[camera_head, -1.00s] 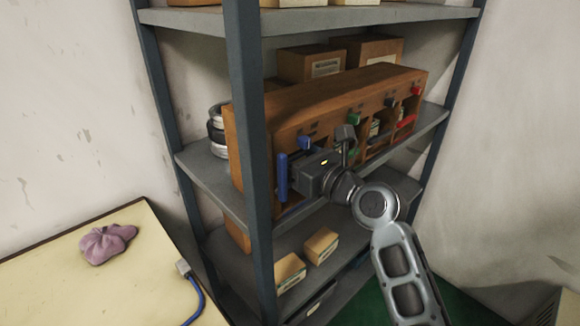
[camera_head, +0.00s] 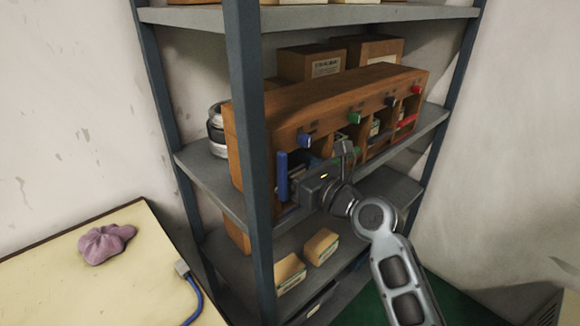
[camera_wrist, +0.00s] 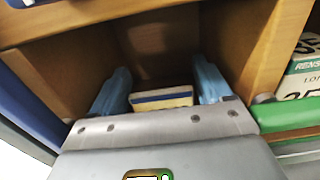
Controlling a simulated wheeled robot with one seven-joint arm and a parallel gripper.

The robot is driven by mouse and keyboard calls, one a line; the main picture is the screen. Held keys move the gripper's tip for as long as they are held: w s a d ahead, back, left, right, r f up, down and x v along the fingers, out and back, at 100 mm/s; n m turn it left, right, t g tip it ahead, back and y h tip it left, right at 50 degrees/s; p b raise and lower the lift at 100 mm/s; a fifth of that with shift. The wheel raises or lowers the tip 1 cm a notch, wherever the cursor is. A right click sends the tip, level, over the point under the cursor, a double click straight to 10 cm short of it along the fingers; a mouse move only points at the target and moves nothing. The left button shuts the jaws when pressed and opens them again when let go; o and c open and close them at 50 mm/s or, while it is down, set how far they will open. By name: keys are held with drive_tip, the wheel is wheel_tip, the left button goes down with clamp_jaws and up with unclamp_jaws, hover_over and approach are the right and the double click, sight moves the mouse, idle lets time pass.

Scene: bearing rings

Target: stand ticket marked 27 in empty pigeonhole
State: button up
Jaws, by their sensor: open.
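The wooden pigeonhole rack (camera_head: 335,103) stands on the middle shelf. My gripper (camera_wrist: 161,88) reaches into its leftmost visible compartment, which has a blue tab (camera_head: 304,141) above it. In the wrist view the two blue fingers are open and apart. Between them, farther in, is a small cream piece with a dark blue band (camera_wrist: 161,98), seen nearly edge-on. Gaps show on both sides of it. No number is readable on it, so I cannot tell whether it is the ticket marked 27. In the head view my gripper body hides the compartment's inside.
The right-hand compartment holds a printed white piece (camera_wrist: 303,72) behind a green front strip (camera_wrist: 286,114). The shelf post (camera_head: 252,150) is close to my gripper's left. Small boxes (camera_head: 321,245) lie on the shelf below.

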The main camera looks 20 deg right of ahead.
drive_tip(key=v, duration=1.2)
drive_tip(key=shift+r, duration=0.1)
drive_tip(key=s+a+f+n+g+h, duration=0.1)
drive_tip(key=s+f+n+h, duration=0.2)
drive_tip(key=s+f+n, duration=0.4)
drive_tip(key=s+a+f+n+g+h, duration=0.15)
drive_tip(key=s+f+n, duration=0.3)
drive_tip(key=s, duration=0.55)
drive_tip(key=s+a+r+n, duration=0.1)
drive_tip(key=s+r+n, duration=0.1)
drive_tip(key=s+n, duration=0.8)
drive_tip(key=s+r+n+h, duration=0.1)
drive_tip(key=s+r+n, duration=0.2)
drive_tip(key=s+n, duration=0.7)
drive_tip(key=shift+a+n, duration=0.35)
drive_tip(key=shift+n, duration=0.1)
drive_tip(key=shift+s, duration=0.1)
